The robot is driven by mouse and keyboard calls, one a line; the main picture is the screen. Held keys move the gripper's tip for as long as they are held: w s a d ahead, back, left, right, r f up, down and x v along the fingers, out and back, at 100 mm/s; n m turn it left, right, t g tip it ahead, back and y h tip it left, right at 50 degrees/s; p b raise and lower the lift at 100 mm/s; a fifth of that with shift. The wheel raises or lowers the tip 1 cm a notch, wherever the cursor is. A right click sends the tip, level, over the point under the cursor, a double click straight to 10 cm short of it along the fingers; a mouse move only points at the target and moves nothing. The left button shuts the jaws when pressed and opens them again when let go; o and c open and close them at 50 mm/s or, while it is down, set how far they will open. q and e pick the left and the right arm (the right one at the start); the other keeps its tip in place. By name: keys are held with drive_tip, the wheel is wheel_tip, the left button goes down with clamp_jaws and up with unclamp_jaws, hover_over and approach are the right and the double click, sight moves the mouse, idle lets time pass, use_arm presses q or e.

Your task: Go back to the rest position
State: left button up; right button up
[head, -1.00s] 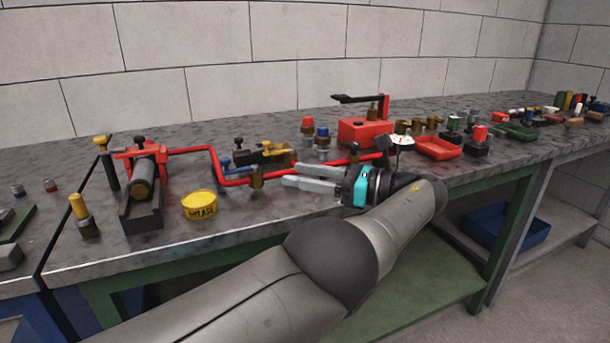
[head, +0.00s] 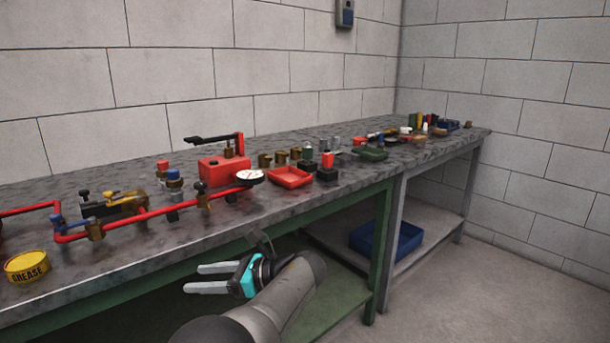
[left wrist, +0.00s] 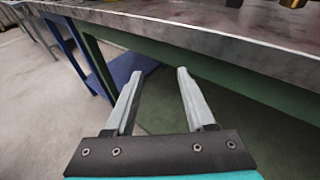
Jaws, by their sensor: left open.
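My left gripper (head: 212,278) is open and empty in the head view, in front of the bench's front edge and below its top. Its two grey fingers point left and stand apart. In the left wrist view the fingers (left wrist: 155,88) are spread with nothing between them, and the bench edge runs above them. My left arm comes in from the bottom of the head view. My right gripper is not in view.
The grey workbench (head: 130,277) holds a yellow grease tin (head: 27,267), a red pipe, a red pump box (head: 222,172), a gauge (head: 250,176) and a red tray (head: 290,177). A blue bin (head: 375,240) sits on the lower shelf. Open floor lies at right.

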use_arm(q)
drive_tip(key=s+f+n+h+p, duration=0.1)
drive_tip(key=s+f+h, duration=0.3)
drive_tip(key=f, duration=0.7)
drive_tip(key=s+f+n+g+h+p, duration=0.1)
drive_tip(key=s+f+n+h+p, duration=0.1)
drive_tip(key=s+f, duration=0.6)
drive_tip(key=s+f+n+h+p, duration=0.1)
drive_tip(key=s+f+h, duration=0.25)
drive_tip(key=f, duration=0.95)
drive_tip(key=s+f+n+h+p, duration=0.3)
drive_tip(key=s+f+n, duration=0.35)
drive_tip(key=s, duration=0.75)
drive_tip(key=s+a+f+n+h+p, duration=0.2)
drive_tip(key=s+n, duration=0.5)
drive_tip(key=s, duration=0.9)
drive_tip(key=shift+a+f+t, duration=0.4)
drive_tip(key=shift+a+f, duration=0.15)
drive_tip(key=shift+f, duration=0.05)
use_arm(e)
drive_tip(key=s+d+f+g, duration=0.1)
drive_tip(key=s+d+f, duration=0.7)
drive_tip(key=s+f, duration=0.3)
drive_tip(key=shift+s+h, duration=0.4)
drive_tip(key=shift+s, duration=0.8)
